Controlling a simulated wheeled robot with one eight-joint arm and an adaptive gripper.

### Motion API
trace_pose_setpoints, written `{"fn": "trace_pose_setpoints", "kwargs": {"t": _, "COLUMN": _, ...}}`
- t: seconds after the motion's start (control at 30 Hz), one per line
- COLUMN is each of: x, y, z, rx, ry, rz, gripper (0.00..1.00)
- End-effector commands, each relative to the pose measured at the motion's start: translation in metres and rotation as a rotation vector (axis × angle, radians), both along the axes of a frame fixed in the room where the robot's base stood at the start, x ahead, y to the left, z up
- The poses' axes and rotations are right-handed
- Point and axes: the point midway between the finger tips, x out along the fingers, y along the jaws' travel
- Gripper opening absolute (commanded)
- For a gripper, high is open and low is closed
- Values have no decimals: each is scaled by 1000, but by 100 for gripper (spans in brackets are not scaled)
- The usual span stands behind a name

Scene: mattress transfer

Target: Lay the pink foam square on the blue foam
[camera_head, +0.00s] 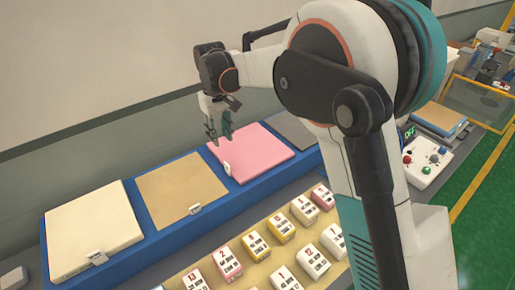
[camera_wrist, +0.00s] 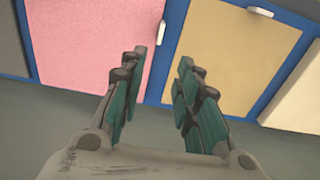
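The pink foam square (camera_head: 255,152) lies flat in a compartment of the long blue tray, with a small white tag or handle (camera_head: 227,169) on its edge. It also shows in the wrist view (camera_wrist: 88,40), at the upper left. My gripper (camera_head: 219,138) is above the far left part of the pink square in the head view. Its teal fingers (camera_wrist: 160,85) are apart with nothing between them. A thin blue sheet shows under a tan top in a stack (camera_head: 440,118) at the right, beyond my arm; I cannot tell whether it is the blue foam.
The blue tray (camera_head: 140,262) also holds a cream square (camera_head: 92,228), a tan square (camera_head: 180,188) and a grey square (camera_head: 293,128). Several small labelled boxes (camera_head: 255,243) stand in front. A white control box (camera_head: 425,160) with buttons is at the right.

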Motion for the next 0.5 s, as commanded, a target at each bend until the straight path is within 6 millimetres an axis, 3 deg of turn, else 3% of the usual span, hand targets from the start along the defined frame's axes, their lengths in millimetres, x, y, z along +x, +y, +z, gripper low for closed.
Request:
{"fn": "trace_pose_setpoints", "kwargs": {"t": 0.23, "x": 0, "y": -1, "z": -50, "rx": 2, "ry": -1, "rz": -1, "gripper": 30}}
{"fn": "trace_pose_setpoints", "kwargs": {"t": 0.5, "x": 0, "y": -2, "z": -72, "rx": 3, "ry": 0, "rz": -1, "gripper": 30}}
